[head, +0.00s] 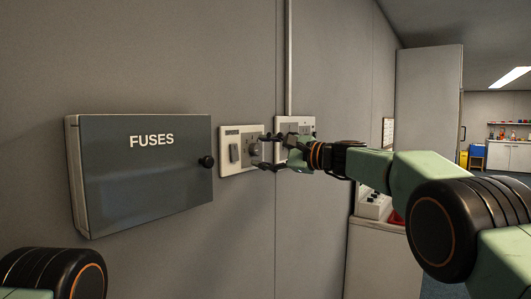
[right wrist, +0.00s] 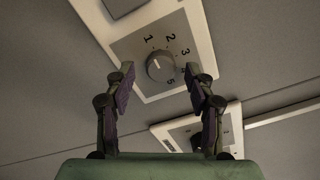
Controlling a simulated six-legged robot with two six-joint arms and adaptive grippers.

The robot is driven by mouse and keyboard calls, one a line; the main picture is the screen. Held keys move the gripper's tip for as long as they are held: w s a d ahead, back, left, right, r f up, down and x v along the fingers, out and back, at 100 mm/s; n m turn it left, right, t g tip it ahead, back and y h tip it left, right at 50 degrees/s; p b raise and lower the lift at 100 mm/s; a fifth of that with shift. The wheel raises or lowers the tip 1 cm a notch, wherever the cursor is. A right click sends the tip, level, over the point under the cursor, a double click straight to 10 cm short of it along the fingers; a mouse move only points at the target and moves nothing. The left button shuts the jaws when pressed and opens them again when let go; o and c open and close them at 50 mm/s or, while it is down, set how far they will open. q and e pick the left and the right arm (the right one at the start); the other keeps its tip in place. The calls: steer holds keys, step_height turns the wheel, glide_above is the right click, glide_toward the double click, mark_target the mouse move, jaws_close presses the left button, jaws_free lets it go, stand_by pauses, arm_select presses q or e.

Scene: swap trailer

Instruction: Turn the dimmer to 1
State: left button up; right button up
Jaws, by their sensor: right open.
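The dimmer is a round grey knob (right wrist: 160,65) on a grey dial plate with printed numbers, tilted in the right wrist view. The 1 is at upper left of the knob, the 2 and 3 above and to its right. A small pale mark shows on the knob, but I cannot tell which number it points to. In the head view the knob (head: 254,150) is on the right part of a cream wall plate (head: 226,169). My right gripper (head: 260,152) is open in front of it; its fingers (right wrist: 159,72) flank the knob with gaps. My left gripper is out of view.
A rocker switch (head: 234,153) shares the dimmer's plate. Another wall plate (head: 308,122) is just right, partly behind my gripper.

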steer(key=shift+s+d+r, duration=0.1)
steer(key=shift+s+d, duration=0.25)
steer(key=shift+d, duration=0.2)
steer(key=v, duration=1)
steer(key=shift+s+d, duration=0.2)
steer(key=shift+s, duration=0.05)
